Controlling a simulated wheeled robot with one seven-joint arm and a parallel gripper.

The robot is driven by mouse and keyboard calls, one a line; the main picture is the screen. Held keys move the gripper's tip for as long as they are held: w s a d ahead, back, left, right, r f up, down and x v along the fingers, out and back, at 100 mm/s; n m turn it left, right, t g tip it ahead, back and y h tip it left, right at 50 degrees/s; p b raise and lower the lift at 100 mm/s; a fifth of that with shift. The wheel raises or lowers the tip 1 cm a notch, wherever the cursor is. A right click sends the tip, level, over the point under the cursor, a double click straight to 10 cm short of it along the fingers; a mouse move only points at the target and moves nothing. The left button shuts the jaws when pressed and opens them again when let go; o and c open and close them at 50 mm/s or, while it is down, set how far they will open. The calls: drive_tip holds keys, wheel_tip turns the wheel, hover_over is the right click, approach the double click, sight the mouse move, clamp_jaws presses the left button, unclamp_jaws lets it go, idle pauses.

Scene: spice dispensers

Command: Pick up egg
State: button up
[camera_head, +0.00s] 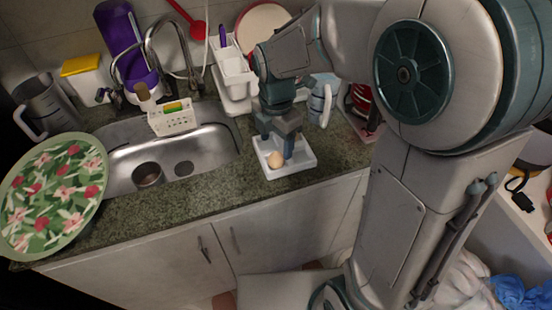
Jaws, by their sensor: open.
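A small tan egg (275,160) lies in a white square tray (292,170) on the dark green counter, right of the sink. My gripper (281,148) points down over the tray, with its fingers low and very near the egg. The fingers are open. One finger shows just right of the egg. The other finger is hard to make out, and I cannot tell whether the gripper touches the egg.
A metal sink (212,151) with a tap lies left of the tray. A white utensil holder (235,75) and a blue-white mug (322,98) stand behind. A floral round tray (52,190) is at far left. The counter (225,190) in front is clear.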

sight(276, 153)
wheel_tip(276, 153, down, 4)
drive_tip(key=shift+f, duration=0.15)
drive_tip(key=c, duration=1.1)
